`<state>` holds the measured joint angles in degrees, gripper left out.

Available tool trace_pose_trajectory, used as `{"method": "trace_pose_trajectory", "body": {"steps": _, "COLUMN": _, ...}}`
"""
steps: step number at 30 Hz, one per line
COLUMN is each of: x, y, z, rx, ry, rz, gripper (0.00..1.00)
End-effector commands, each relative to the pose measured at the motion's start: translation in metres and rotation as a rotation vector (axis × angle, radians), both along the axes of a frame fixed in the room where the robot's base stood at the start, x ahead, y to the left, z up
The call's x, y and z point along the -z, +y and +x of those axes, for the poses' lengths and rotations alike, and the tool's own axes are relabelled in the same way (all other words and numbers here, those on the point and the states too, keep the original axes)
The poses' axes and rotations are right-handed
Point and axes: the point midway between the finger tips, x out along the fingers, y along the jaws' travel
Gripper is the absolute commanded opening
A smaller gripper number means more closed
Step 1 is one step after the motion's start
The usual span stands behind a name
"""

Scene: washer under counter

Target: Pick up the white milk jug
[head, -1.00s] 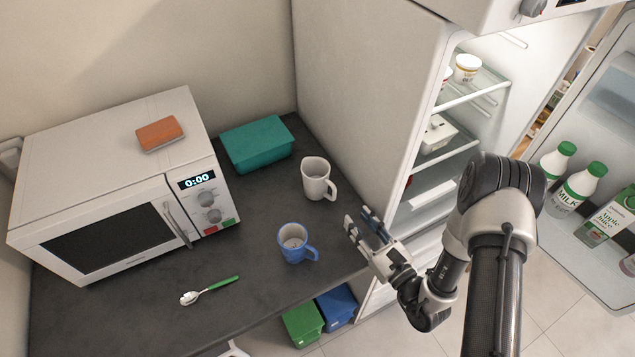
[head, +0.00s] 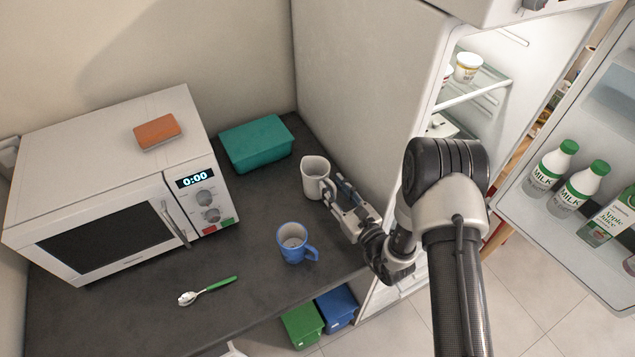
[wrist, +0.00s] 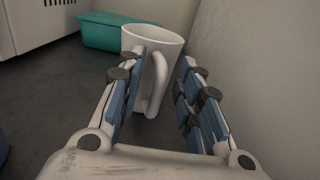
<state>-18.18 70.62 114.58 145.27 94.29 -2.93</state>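The white milk jug (head: 314,177) stands upright on the dark counter, between the blue mug and the fridge side. Its handle faces my gripper. My gripper (head: 335,189) is open at the jug's handle side, low over the counter. In the wrist view the jug (wrist: 150,42) is straight ahead, and its handle shows between the two open fingers of my gripper (wrist: 153,85). The fingers are apart on either side of the handle; I cannot tell whether either one touches the jug.
A blue mug (head: 293,243) stands close by in front. A teal box (head: 256,144) sits behind the jug. The fridge side wall (head: 365,100) rises close to the right of my gripper. A microwave (head: 110,190) and a spoon (head: 208,291) are at the left.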

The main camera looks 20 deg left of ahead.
Motion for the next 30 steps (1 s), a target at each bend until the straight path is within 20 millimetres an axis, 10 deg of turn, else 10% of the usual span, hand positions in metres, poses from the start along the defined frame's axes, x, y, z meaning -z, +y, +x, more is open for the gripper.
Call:
{"method": "trace_pose_trajectory", "body": {"steps": 18, "x": 0.0, "y": -0.0005, "z": -0.0002, "rx": 0.0, "ry": 0.0, "rz": 0.0, "gripper": 0.0}}
{"method": "trace_pose_trajectory", "body": {"steps": 30, "x": -0.0001, "y": -0.0005, "z": -0.0002, "rx": 0.0, "ry": -0.001, "rz": -0.001, "gripper": 0.0}}
